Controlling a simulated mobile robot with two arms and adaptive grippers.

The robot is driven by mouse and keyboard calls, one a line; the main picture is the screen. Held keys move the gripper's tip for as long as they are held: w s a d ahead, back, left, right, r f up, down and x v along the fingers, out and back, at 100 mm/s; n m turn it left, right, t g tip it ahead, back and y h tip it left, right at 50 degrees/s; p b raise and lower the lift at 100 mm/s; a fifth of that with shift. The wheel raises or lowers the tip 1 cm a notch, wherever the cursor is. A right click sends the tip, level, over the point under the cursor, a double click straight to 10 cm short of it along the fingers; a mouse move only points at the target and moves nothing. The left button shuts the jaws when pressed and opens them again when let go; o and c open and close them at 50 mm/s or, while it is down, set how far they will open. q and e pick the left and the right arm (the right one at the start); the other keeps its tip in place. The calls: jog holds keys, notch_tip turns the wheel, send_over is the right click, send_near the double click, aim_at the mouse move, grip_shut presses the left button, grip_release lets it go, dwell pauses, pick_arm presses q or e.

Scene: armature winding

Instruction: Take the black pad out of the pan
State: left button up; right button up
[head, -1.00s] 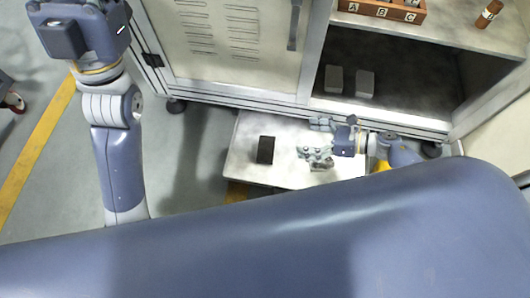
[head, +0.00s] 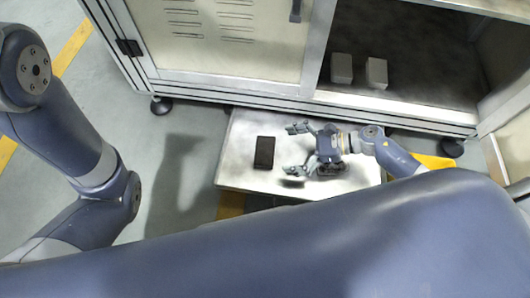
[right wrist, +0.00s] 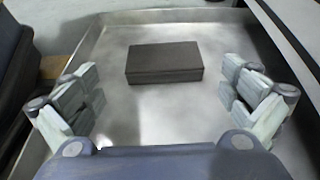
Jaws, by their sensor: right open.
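The black pad (head: 264,152) is a flat dark rectangular block lying in the left part of the shallow metal pan (head: 237,172). In the right wrist view the pad (right wrist: 164,63) lies flat on the pan floor (right wrist: 160,120), ahead of my right gripper and roughly centred between its fingers. My right gripper (head: 293,149) is over the pan, to the right of the pad. Its fingers are spread wide with nothing between them, and a gap shows between fingertips and pad. My left arm shows at the left, but its gripper is out of view.
A metal cabinet (head: 230,60) stands behind the pan, with its lower edge close to the pan's far rim. Two grey blocks (head: 341,68) (head: 376,73) sit on the cabinet's open shelf. Bare floor (head: 185,150) lies left of the pan.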

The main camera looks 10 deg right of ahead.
aim_at(268, 150)
jog(key=b+x, duration=0.3)
jog(key=x, duration=0.3)
jog(key=shift+w, duration=0.2)
jog(key=c, duration=0.9)
